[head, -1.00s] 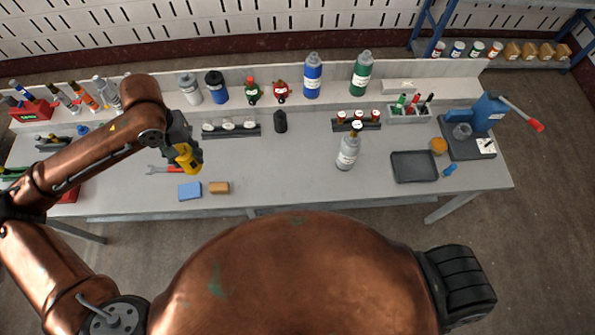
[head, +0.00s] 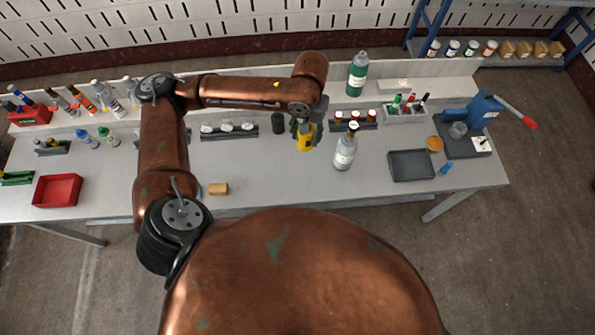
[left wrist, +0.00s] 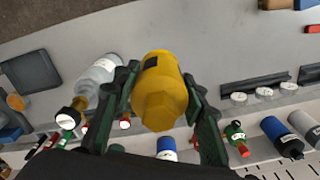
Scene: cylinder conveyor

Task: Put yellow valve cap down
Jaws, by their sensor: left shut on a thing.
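The yellow valve cap (head: 306,141) is held in my left gripper (head: 304,129), above the middle of the workbench, just left of a clear bottle with a dark cap (head: 345,153). In the left wrist view the cap (left wrist: 159,92) sits between the two dark green fingers of the left gripper (left wrist: 160,100), which are shut on it. Bench surface shows around the cap in that view. My right gripper is not in view.
A dark tray (head: 411,166) lies to the right, near an orange round piece (head: 434,144) and a blue press (head: 480,118). Racks with small lids (head: 228,131) and small bottles (head: 356,121) stand behind. The front middle bench is clear.

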